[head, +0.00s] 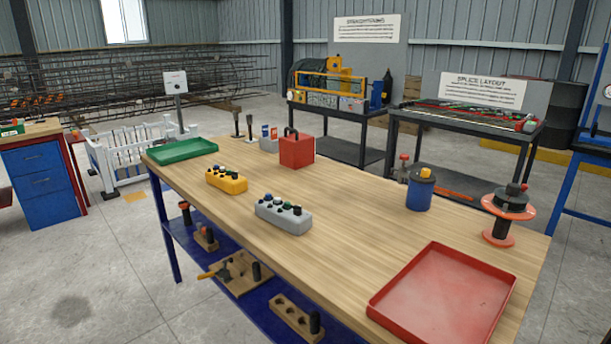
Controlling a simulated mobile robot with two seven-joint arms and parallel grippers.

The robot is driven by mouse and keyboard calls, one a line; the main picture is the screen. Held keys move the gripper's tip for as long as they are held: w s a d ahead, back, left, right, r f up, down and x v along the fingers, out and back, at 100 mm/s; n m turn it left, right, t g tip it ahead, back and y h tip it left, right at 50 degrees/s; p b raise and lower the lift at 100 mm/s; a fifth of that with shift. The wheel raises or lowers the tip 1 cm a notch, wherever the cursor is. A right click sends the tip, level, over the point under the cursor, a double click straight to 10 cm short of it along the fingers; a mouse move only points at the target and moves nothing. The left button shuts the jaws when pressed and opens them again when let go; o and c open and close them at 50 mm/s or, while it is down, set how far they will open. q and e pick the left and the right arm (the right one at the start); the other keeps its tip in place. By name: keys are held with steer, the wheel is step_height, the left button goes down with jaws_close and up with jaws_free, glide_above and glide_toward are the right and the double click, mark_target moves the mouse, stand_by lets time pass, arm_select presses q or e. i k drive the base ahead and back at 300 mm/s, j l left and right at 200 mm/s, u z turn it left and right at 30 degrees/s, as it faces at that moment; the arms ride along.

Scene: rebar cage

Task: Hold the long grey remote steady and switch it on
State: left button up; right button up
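The long grey remote (283,215) lies on the wooden table top near its front-left edge. It is a light grey block with several dark, blue and green knobs or buttons along its top. A shorter yellow remote (227,180) with dark knobs lies behind it to the left. Nothing touches the grey remote. Which of its controls is the power switch is too small to tell. Neither of my grippers is in the head view.
On the table (340,205) stand a green tray (181,150), a red box (297,151), a blue canister (420,191), an orange-flanged spool (505,212) and an empty red tray (441,300). A blue lower shelf (222,258) holds wooden blocks. The table's middle is clear.

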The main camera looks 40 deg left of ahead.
mark_target(297, 209)
steer(key=i+j, duration=0.1)
steer(key=j, duration=0.7)
steer(key=i+j+z, duration=0.1)
steer(key=j, duration=1.45)
steer(key=i, duration=0.05)
